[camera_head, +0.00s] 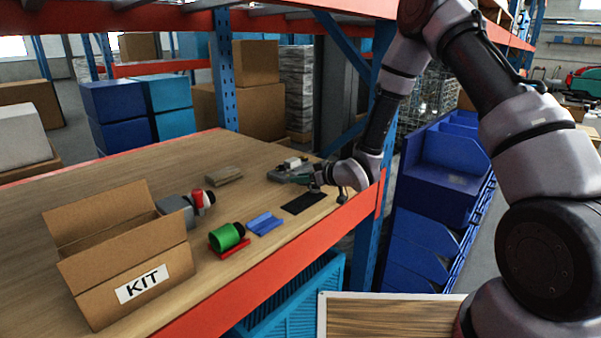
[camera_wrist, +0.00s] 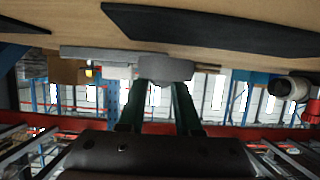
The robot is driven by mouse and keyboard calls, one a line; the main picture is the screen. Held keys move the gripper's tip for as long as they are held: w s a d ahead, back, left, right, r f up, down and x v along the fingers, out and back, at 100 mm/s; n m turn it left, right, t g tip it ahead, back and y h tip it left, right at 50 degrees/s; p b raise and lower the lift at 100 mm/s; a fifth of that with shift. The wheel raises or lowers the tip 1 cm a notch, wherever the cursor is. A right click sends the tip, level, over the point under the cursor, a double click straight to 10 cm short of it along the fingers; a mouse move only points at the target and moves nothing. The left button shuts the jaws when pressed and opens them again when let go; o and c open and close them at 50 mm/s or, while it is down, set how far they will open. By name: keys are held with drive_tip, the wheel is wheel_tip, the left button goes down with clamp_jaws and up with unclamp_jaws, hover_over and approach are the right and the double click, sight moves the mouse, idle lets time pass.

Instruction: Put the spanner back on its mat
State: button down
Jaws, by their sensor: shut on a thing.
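The flat black mat (camera_head: 305,203) lies bare on the wooden shelf top near its red front edge. A dark flat shape, seemingly the mat (camera_wrist: 215,30), also shows in the wrist view. My gripper (camera_head: 320,182) is low over the shelf, just beyond the mat's right end. In the wrist view its two green fingers (camera_wrist: 160,85) are shut on a grey piece, seemingly the spanner (camera_wrist: 166,68). The spanner looks raised off the wood, apart from the mat. Most of it is hidden by my wrist in the head view.
A grey-green tool (camera_head: 290,174) lies behind the mat. A blue holder (camera_head: 265,223), a green cylinder (camera_head: 227,237) on a red base, a red-and-grey part (camera_head: 198,200) and an open KIT box (camera_head: 125,262) stand to the left. A blue upright (camera_head: 366,235) is at right.

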drive_tip(key=shift+f, duration=0.7)
idle(0.4)
drive_tip(key=c, duration=0.5)
unclamp_jaws()
drive_tip(key=shift+d, duration=0.1)
